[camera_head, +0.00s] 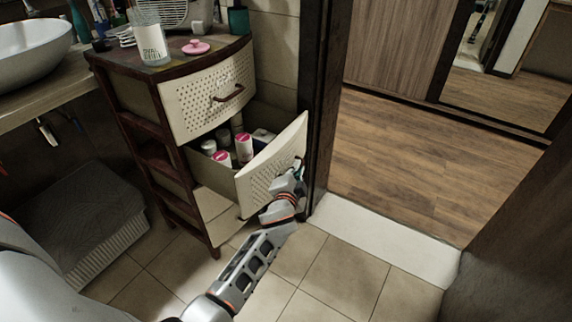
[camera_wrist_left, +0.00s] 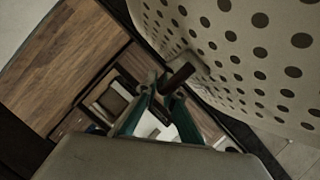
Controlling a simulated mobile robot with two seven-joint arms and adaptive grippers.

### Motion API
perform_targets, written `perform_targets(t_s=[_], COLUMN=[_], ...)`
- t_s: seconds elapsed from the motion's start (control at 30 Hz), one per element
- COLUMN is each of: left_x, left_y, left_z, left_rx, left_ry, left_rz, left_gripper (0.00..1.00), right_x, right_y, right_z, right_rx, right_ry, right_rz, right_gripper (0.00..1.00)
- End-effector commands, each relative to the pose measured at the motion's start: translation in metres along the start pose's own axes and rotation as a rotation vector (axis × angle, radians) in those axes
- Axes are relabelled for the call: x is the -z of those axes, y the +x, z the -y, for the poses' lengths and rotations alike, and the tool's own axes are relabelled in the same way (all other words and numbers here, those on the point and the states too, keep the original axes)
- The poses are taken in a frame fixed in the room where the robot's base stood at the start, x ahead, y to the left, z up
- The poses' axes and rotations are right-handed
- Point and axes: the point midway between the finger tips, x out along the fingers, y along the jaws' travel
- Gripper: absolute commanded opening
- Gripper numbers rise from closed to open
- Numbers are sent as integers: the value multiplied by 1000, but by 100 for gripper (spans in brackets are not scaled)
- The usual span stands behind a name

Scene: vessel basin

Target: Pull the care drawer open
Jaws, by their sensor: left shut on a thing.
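The care drawer (camera_head: 262,165) is the second drawer of a dark wooden cabinet. It stands pulled out, with bottles and jars (camera_head: 243,148) showing inside. Its front is cream with round holes, and it also shows close up in the left wrist view (camera_wrist_left: 245,50). My left gripper (camera_head: 298,168) is at the right part of this front. In the left wrist view the gripper's fingers (camera_wrist_left: 165,92) are shut on the drawer's dark handle (camera_wrist_left: 178,77). In the head view the handle is mostly hidden by the gripper. My right gripper is not in view.
The upper drawer (camera_head: 210,98) is shut. A glass jar (camera_head: 150,42) and a pink lid (camera_head: 196,47) stand on the cabinet top. A door frame (camera_head: 318,95) is close to the open drawer's right side. Tiled floor (camera_head: 330,275) lies clear in front.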

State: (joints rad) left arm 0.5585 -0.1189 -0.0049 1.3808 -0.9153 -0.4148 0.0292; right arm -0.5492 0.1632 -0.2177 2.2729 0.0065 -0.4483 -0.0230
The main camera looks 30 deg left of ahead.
Motion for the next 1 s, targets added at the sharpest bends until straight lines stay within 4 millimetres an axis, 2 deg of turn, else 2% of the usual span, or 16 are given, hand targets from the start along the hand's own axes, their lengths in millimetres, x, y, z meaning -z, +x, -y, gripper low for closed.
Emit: perform_targets(t_s=[0.03, 0.3, 0.5, 0.93, 1.0], left_x=[2, 25, 34, 36, 36], left_y=[-3, -12, -15, -16, -16], left_z=[-12, -26, -29, -29, -29], left_rx=[-8, -6, -4, -3, -3], left_ry=[-1, 0, 1, 1, 1], left_rz=[5, 4, 2, 1, 1], left_gripper=[0, 0, 0, 0, 23], right_x=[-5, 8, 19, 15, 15], right_y=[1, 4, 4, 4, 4], right_z=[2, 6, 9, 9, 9], right_rx=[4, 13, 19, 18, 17], right_ry=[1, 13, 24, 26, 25], right_rz=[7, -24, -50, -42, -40], right_gripper=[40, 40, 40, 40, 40])
